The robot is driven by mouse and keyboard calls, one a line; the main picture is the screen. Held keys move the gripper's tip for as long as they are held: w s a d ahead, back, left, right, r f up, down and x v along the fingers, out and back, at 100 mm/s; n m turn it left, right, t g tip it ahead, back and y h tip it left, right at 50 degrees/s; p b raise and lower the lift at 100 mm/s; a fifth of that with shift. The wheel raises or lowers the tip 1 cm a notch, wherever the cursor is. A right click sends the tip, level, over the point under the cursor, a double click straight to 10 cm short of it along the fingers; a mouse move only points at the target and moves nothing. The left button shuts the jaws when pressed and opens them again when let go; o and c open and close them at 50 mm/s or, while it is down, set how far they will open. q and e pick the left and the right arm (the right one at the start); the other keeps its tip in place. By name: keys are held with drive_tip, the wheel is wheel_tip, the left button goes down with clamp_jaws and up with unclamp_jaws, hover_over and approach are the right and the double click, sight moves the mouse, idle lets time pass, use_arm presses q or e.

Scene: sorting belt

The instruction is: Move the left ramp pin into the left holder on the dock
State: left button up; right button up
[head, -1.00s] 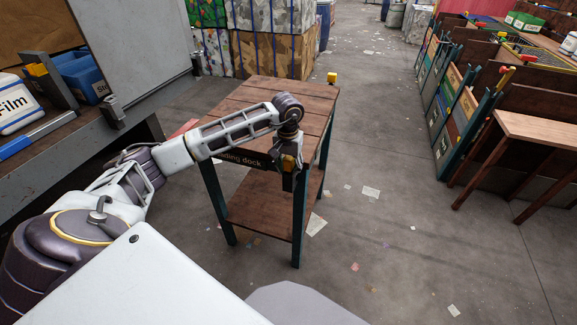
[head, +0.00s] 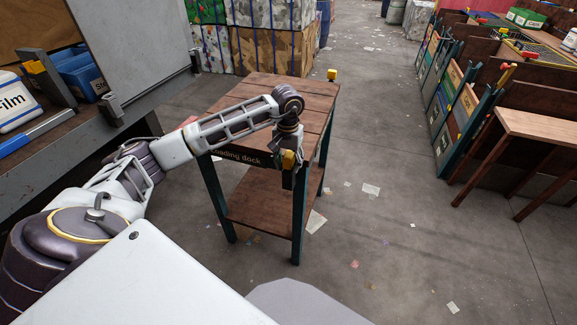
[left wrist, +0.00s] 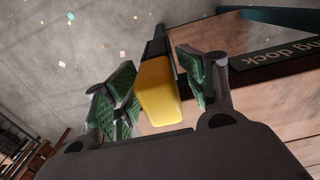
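The loading dock (head: 255,92) is a brown wooden table with dark green legs. A yellow pin (head: 289,158) is at its near right corner, under my left gripper (head: 290,162). In the left wrist view the pin's yellow block (left wrist: 157,92) sits between the green finger pads of my left gripper (left wrist: 158,88), close to the palm. The fingers hide the pin's lower end and any holder there. My right gripper is not in view.
Another yellow block (head: 332,74) stands at the dock's far right corner. A grey workbench (head: 75,140) with blue bins is on the left. A wooden side table (head: 540,128) and sorting bays stand on the right. The floor (head: 400,220) between is open, with scraps of paper.

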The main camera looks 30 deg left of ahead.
use_arm(q)
wheel_tip(320, 180, up, 10)
drive_tip(key=shift+s, duration=0.15)
idle(0.4)
drive_tip(key=shift+d, duration=0.1)
idle(0.7)
